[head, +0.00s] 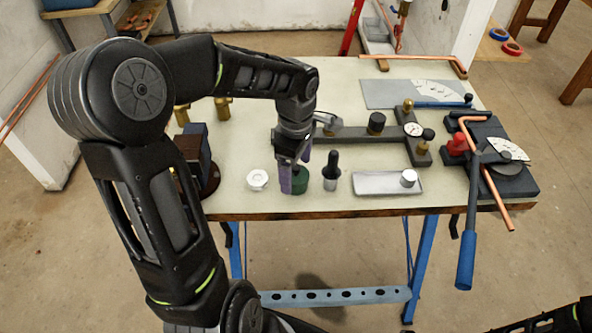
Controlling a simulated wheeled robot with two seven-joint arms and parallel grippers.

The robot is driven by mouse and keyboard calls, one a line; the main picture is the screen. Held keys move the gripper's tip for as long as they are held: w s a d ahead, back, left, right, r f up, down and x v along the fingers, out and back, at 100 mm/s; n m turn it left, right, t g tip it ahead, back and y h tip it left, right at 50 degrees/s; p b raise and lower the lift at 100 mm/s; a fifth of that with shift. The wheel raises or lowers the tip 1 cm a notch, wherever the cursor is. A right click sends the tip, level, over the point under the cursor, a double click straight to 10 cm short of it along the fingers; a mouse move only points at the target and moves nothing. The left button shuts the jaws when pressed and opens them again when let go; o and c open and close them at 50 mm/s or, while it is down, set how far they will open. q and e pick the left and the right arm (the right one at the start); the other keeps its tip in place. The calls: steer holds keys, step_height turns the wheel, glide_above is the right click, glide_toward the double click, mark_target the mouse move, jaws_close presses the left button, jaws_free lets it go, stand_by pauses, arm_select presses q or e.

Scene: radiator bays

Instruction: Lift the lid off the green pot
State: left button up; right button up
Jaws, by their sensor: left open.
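The green pot (300,186) stands near the front edge of the table, partly hidden behind my left gripper. My left gripper (294,178) points down at it, with its purple-padded fingers apart. One finger covers the pot's left side and the other is behind or above it. I cannot tell whether the fingers touch the pot, and its lid is hidden. My right gripper is not in view; only a dark part of my right arm shows at the bottom right corner.
A white round piece (258,179) lies left of the pot. A black-handled tool (331,171) stands close on its right, then a grey tray (388,184) with a small metal cylinder. A measuring fixture (356,134) lies behind. A pipe bender (490,160) overhangs the right front edge.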

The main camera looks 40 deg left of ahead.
mark_target(296, 167)
arm_select(q)
steer(key=shift+c, duration=0.2)
stand_by(0.3)
steer(key=c, duration=1.4)
step_height(296, 167, up, 10)
steer(key=shift+r+b, duration=0.1)
steer(key=shift+b, duration=0.45)
